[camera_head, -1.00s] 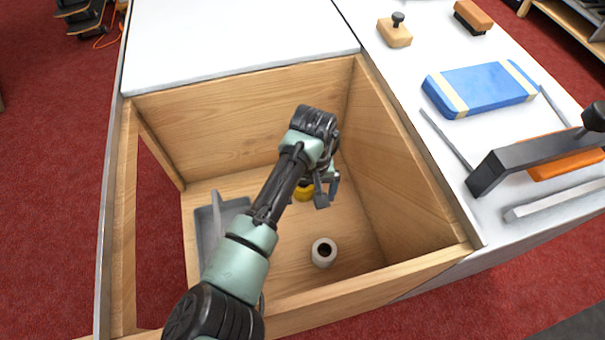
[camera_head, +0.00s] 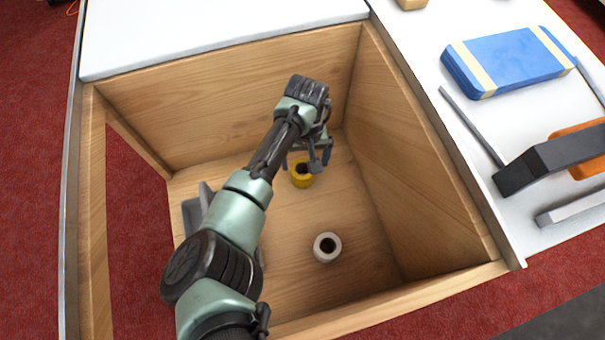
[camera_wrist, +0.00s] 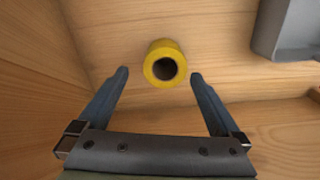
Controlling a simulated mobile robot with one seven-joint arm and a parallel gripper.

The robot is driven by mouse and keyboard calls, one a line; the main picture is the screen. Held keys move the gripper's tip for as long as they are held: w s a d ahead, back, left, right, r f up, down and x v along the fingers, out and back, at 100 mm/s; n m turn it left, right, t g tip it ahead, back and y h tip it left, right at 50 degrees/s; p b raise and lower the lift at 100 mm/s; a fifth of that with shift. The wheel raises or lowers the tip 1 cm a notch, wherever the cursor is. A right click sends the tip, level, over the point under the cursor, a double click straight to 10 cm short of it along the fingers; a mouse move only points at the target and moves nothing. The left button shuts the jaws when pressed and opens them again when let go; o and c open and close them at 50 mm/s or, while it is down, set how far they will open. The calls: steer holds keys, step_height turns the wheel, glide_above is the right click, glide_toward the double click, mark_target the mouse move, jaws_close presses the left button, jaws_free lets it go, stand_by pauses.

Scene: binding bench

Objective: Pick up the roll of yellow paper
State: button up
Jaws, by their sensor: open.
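The roll of yellow paper (camera_head: 302,179) stands on end on the wooden floor of the open bin, near its back wall; its dark hollow core faces up. It also shows in the wrist view (camera_wrist: 165,63), at the top centre. My gripper (camera_wrist: 160,76) is open and empty. Its two fingers point toward the roll, with the roll just beyond and between the fingertips, not held. In the head view my gripper (camera_head: 307,165) is down inside the bin, above the roll and hiding part of it.
A white roll (camera_head: 327,247) stands on the bin floor nearer the front. A grey tray (camera_head: 193,212) lies at the left, partly behind my arm; it shows in the wrist view (camera_wrist: 287,30). Wooden walls (camera_head: 405,140) enclose the space. A blue block (camera_head: 507,62) lies on the right worktop.

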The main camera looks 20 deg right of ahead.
mark_target(302, 171)
steer(key=shift+a+f+b, duration=0.15)
steer(key=shift+f+b, duration=0.8)
steer(key=shift+f, duration=0.4)
steer(key=shift+a+f+b, duration=0.15)
steer(key=shift+f+b, duration=0.8)
steer(key=shift+f, duration=0.4)
steer(key=c, duration=1.4)
